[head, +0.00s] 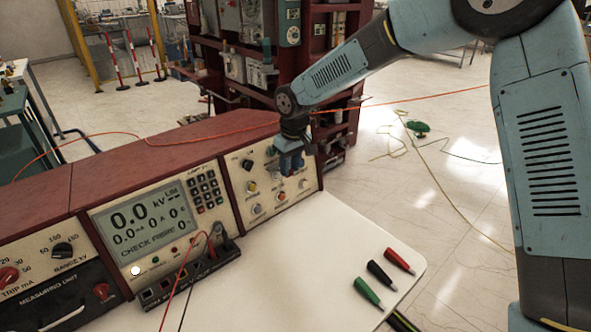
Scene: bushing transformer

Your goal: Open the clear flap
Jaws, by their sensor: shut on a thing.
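My gripper (291,166) is at the right-hand control panel (240,199) of the red-topped console, in front of the panel's upper right part. Its jaws point down and are shut on the clear flap, which is too small and too covered by the fingers to make out. How far the flap stands open cannot be told. Below and left of my gripper the panel shows a yellow ringed button (252,187), a red button (281,196) and several small knobs.
A display unit (150,222) with a keypad stands left of the panel. Red, black and green plugs (381,273) lie on the white tabletop (330,235). An orange cable (205,137) runs across the console top behind my gripper. A red rack (330,60) stands behind.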

